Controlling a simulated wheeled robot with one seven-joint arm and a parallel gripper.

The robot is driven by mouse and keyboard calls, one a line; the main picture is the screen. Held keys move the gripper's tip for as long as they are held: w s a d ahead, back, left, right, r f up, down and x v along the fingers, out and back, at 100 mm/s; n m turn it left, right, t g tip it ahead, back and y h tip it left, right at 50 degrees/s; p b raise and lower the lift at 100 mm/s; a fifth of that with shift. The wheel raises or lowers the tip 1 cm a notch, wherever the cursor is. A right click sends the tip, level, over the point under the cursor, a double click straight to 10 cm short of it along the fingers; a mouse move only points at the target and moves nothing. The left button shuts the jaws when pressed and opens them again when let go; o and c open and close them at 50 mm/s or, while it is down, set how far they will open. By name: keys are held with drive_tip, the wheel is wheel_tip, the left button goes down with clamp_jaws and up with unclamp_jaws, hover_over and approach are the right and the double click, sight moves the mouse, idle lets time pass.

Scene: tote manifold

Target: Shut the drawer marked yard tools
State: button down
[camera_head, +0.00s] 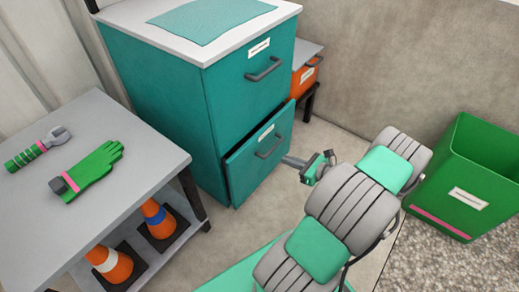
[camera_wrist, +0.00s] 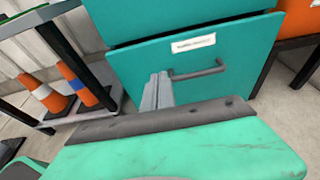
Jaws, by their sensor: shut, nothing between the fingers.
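A teal cabinet (camera_head: 164,97) has two drawers with dark bar handles and white labels too small to read. The upper drawer (camera_head: 245,85) is flush. The lower drawer (camera_head: 258,160) stands out a little from the cabinet, its front edge and side gap showing. In the wrist view, the lower drawer front (camera_wrist: 226,75) fills the upper middle, with its label and handle. My gripper (camera_head: 287,160) is shut and empty, pointing at this front. In the wrist view, its fingers (camera_wrist: 158,88) are just left of the handle. I cannot tell whether they touch the front.
A grey table (camera_head: 115,200) at left holds a wrench and a green glove, with striped cones (camera_head: 110,262) below. A green bin (camera_head: 480,185) stands at right. Bare floor lies before the drawer.

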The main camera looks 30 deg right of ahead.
drive_tip(key=b, duration=0.5)
approach(253, 146)
drive_tip(key=x, duration=0.5)
drive_tip(key=shift+w+a+f, duration=0.1)
drive_tip(key=shift+a+f, duration=0.1)
drive_tip(key=shift+f, duration=0.1)
drive_tip(key=shift+w+a+r, duration=0.15)
drive_tip(key=shift+w, duration=0.4)
